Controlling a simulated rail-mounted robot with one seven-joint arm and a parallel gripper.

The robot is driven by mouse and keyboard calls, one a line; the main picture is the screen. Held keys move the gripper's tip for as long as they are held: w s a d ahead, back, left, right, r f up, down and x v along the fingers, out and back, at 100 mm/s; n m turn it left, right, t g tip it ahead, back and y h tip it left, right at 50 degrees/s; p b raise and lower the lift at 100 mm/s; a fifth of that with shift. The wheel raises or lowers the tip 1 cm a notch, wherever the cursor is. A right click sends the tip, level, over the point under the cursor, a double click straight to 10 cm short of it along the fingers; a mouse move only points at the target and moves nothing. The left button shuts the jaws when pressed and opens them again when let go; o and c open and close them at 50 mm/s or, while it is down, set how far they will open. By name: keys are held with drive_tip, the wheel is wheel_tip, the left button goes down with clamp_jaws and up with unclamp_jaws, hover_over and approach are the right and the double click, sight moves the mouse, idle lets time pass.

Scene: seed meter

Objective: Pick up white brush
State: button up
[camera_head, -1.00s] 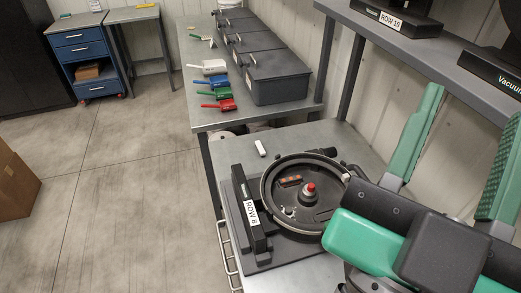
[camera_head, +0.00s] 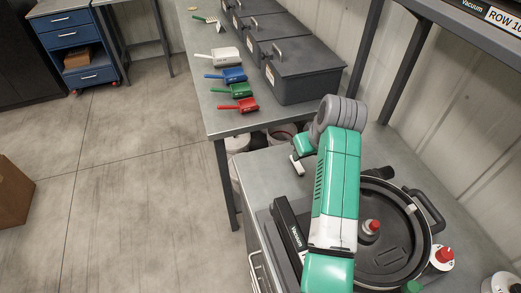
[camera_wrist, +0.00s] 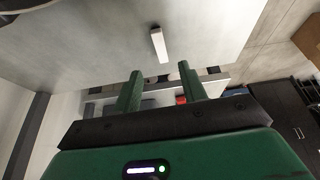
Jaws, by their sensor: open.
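A small white block-shaped item, likely the white brush (camera_head: 297,166), lies on the grey metal table beside the seed meter. It also shows in the wrist view (camera_wrist: 159,45), beyond my fingertips and roughly centred between them. My gripper (camera_wrist: 160,78) is open, with its two green fingers apart and nothing between them. In the head view my green arm reaches over the meter, and its wrist end is close to the brush. The fingers are mostly hidden there, so the exact gap to the brush cannot be told.
The round black seed meter (camera_head: 395,255) stands under and right of my arm. A second table holds white (camera_head: 226,56), blue (camera_head: 233,75), green (camera_head: 239,90) and red (camera_head: 244,104) scoops and dark lidded bins (camera_head: 300,75). A shelf (camera_head: 440,30) overhangs at upper right.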

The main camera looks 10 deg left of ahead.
sight(298, 165)
wheel_tip(298, 165, down, 3)
drive_tip(key=shift+r+b, duration=0.1)
drive_tip(key=shift+b, duration=0.35)
drive_tip(key=b+x, duration=0.3)
drive_tip(key=x, duration=0.2)
drive_tip(key=shift+w+a+f, duration=0.2)
clamp_jaws()
